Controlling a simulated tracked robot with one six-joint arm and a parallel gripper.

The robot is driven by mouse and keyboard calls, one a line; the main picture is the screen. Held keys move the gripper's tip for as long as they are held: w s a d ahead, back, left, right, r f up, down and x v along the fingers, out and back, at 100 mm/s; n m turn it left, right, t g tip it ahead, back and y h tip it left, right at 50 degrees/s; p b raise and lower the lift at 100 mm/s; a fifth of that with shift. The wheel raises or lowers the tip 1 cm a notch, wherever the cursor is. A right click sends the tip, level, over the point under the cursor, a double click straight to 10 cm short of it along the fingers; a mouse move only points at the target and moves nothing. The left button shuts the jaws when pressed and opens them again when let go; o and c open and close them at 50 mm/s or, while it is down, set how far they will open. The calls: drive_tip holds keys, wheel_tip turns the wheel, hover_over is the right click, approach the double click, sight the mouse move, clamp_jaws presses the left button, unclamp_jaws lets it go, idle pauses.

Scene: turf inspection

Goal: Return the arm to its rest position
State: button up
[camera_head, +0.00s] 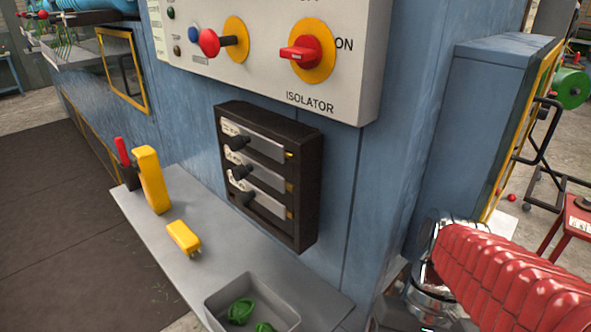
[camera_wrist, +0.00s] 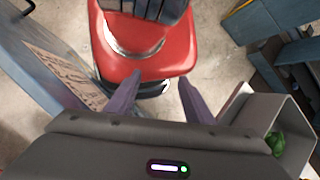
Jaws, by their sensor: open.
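My arm shows in the head view at the lower right, with its red ribbed sleeve (camera_head: 515,280) and a shiny metal joint (camera_head: 435,265) beside the blue cabinet. My gripper is not clearly visible in the head view. In the wrist view my gripper (camera_wrist: 157,86) has its two purple-grey fingers spread wide apart, with nothing held between them. Beyond the fingertips is a red rounded body with a silver ring; I cannot tell whether it touches them.
A grey shelf (camera_head: 165,245) carries a yellow block (camera_head: 184,238), an upright yellow piece (camera_head: 152,180) and a grey tray (camera_head: 215,307) with green items. Above it are a black switch block (camera_head: 305,205) and an isolator panel (camera_head: 350,75). A red stool (camera_head: 575,225) stands at right.

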drive_tip(key=w+r+n+t+h, duration=0.2)
drive_tip(key=w+r+t, duration=0.4)
drive_tip(key=w+t, duration=0.4)
drive_tip(key=shift+w+a+n+h, duration=0.2)
drive_tip(key=shift+w+n+h, duration=0.1)
drive_tip(key=shift+w+h, duration=0.35)
drive_tip(key=shift+d+f, duration=0.1)
idle(0.6)
drive_tip(key=shift+c, duration=0.5)
